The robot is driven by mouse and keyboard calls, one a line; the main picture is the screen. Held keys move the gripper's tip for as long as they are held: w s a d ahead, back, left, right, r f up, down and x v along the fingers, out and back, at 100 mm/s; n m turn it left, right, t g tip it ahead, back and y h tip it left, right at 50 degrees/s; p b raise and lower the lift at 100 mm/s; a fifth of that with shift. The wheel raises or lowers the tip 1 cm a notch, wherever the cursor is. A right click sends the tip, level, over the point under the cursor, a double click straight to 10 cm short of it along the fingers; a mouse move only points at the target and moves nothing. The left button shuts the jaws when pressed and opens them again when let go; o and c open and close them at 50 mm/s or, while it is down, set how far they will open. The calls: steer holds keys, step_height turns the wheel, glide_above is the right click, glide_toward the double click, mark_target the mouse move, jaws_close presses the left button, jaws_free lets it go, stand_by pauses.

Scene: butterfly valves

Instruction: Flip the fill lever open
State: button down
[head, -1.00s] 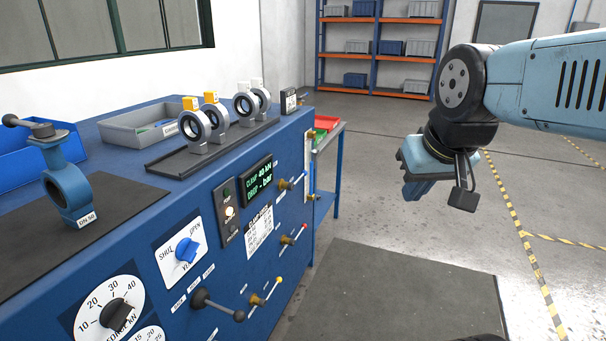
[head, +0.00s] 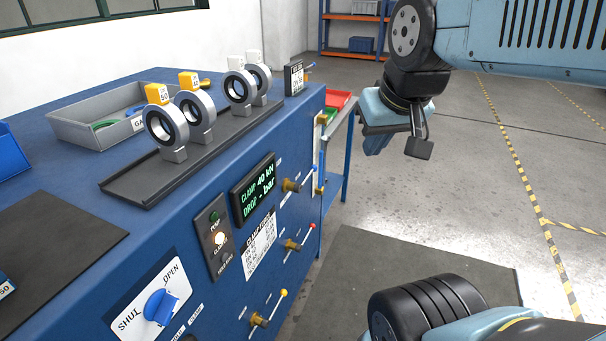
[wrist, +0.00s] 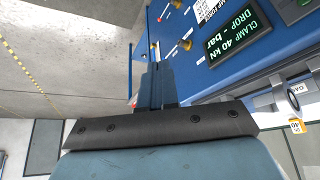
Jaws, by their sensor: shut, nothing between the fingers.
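Three small brass valves with levers sit on the blue bench's front panel in the head view: a blue-tipped lever (head: 293,185), a red-tipped lever (head: 294,245) below it, and a yellow-tipped lever (head: 260,319) lowest. Their labels are too small to read, so I cannot tell which is the fill lever. All three slant up to the right. My gripper (head: 376,143) is shut and empty, in the air to the right of the panel, apart from the levers. In the wrist view its closed fingers (wrist: 157,72) point toward the panel, where brass valves (wrist: 186,44) show.
The blue bench (head: 215,165) carries a rack of ring-shaped valves (head: 165,125) and a grey bin (head: 95,120). A lit display (head: 253,187) and a SHUT/OPEN knob (head: 160,306) are on its panel. A side table with a red tray (head: 338,100) stands behind. Floor to the right is clear.

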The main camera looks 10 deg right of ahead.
steer(key=shift+d, duration=0.25)
steer(key=w+a+f+m+g+y, duration=0.1)
steer(key=w+f+m+g+y, duration=0.8)
steer(key=w+f, duration=1.25)
steer(key=w+d+f+m+t+y, duration=0.3)
steer(key=f+m+t, duration=0.2)
steer(key=f+t, duration=0.1)
steer(key=w+d+f+m+t+y, duration=0.3)
steer(key=f+m+t, duration=0.3)
steer(key=f, duration=0.3)
steer(key=w+d+f+m+t+y, duration=0.3)
steer(key=f+m+t+y, duration=0.1)
steer(key=f+m+t, duration=0.1)
step_height(320, 180, down, 3)
steer(key=shift+d+r+t+y, duration=0.15)
steer(key=shift+t+y, duration=0.25)
steer(key=shift+t, duration=0.3)
steer(key=shift+w, duration=0.1)
